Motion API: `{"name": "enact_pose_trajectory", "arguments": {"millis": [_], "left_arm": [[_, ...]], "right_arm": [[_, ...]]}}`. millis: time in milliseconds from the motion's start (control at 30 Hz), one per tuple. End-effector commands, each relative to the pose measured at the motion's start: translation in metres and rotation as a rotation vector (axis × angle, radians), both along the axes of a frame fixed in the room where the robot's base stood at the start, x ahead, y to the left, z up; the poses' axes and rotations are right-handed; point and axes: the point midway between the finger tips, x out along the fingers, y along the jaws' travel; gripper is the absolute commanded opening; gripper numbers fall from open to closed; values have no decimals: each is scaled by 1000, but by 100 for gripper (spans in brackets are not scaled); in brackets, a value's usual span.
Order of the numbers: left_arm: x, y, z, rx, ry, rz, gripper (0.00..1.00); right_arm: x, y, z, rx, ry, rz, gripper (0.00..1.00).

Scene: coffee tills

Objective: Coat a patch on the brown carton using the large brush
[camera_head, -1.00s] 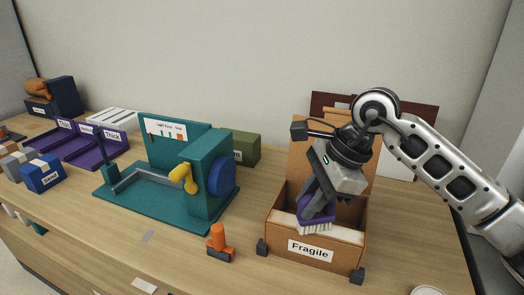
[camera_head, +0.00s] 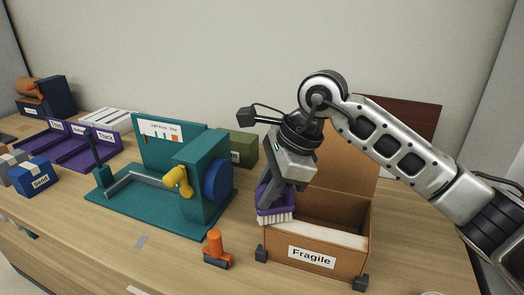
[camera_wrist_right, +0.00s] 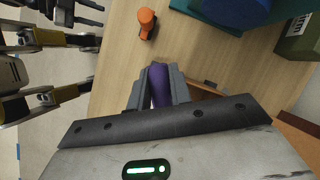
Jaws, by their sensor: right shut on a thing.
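The brown carton (camera_head: 290,238) marked "Fragile" stands open at the right front of the table, its lid raised at the back. The large brush (camera_head: 274,206) has a purple body and white bristles pointing down. My right gripper (camera_head: 271,190) is shut on it and holds it at the carton's left front corner; I cannot tell whether the bristles touch. In the right wrist view, the purple brush (camera_wrist_right: 160,84) sits between the fingers.
An orange-handled tool (camera_head: 215,250) stands left of the carton. A teal machine (camera_head: 200,190) with a blue wheel stands behind it.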

Motion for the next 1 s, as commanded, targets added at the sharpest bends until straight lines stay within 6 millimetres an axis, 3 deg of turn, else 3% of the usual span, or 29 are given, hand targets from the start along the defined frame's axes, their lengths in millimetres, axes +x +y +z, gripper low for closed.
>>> {"name": "enact_pose_trajectory", "arguments": {"millis": [33,600,1000], "left_arm": [[0,0,5,1,-1,0,36],[-5,5,13,13,17,10,36],[1,6,14,13,5,17,36]], "right_arm": [[1,0,15,5,-8,0,0],[0,-6,65,4,-8,-11,0],[0,-6,70,4,-6,-12,0]]}}
